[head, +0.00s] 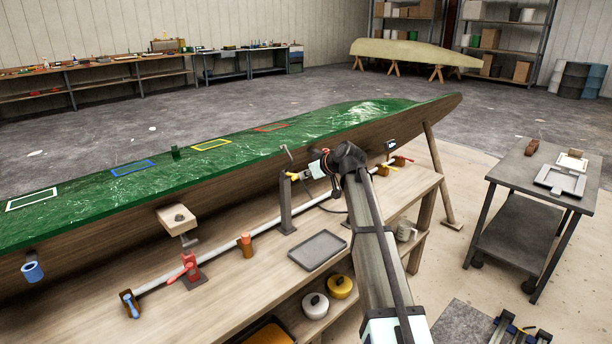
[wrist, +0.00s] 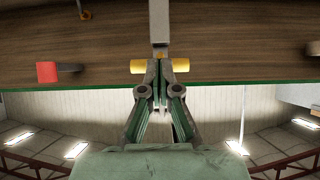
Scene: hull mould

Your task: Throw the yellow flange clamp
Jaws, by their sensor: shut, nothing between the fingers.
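The yellow flange clamp shows its yellow handle (head: 291,176) on top of a grey upright post beside the green hull mould's flank. In the wrist view the yellow handle (wrist: 181,65) lies crosswise, with an end on each side of my fingertips and the grey post running to the top edge. My gripper (head: 303,173) is just to the right of the handle in the head view. In the wrist view my gripper (wrist: 158,78) has its fingers together, empty, in front of the handle's middle, hiding that part. I cannot tell whether they touch it.
The green hull mould (head: 110,176) runs along the bench. A red clamp (head: 186,270), an orange-brown one (head: 245,244) and a blue-handled one (head: 129,304) stand along the pipe. A grey tray (head: 318,250) lies on the bench near my arm. A cart (head: 520,180) stands right.

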